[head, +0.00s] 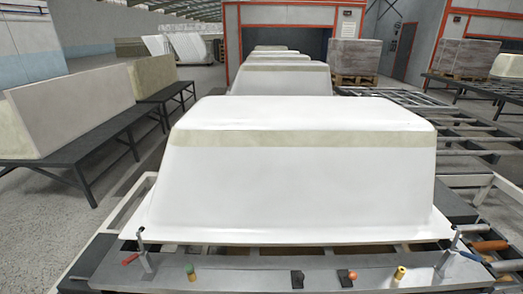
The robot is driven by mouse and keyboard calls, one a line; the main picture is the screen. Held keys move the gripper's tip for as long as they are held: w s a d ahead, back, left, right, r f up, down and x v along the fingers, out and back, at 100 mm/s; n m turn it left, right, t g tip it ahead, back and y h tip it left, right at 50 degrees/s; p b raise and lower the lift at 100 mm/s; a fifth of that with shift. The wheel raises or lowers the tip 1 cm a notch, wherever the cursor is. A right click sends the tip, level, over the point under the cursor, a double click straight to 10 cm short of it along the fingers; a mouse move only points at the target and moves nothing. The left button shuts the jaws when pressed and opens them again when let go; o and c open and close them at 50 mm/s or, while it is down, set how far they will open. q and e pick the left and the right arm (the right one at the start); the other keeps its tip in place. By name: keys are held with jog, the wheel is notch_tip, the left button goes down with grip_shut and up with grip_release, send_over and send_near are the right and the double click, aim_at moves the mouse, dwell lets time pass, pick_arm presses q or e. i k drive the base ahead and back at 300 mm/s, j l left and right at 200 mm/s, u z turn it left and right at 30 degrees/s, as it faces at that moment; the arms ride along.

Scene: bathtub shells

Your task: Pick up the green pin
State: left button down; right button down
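A small pin with a green top and an orange-yellow lower part (190,272) stands on the grey front rail (240,275), left of the middle. It is the only green thing I can make out on the rail. A yellow pin (400,273) stands on the same rail to the right. Neither of my grippers is in the head view.
A large white upturned bathtub shell (290,185) fills the middle behind the rail. Two small black blocks sit on the rail, with an orange-red knob (353,275) at the right one.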

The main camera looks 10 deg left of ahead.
aim_at(188, 269)
jog(key=u, duration=1)
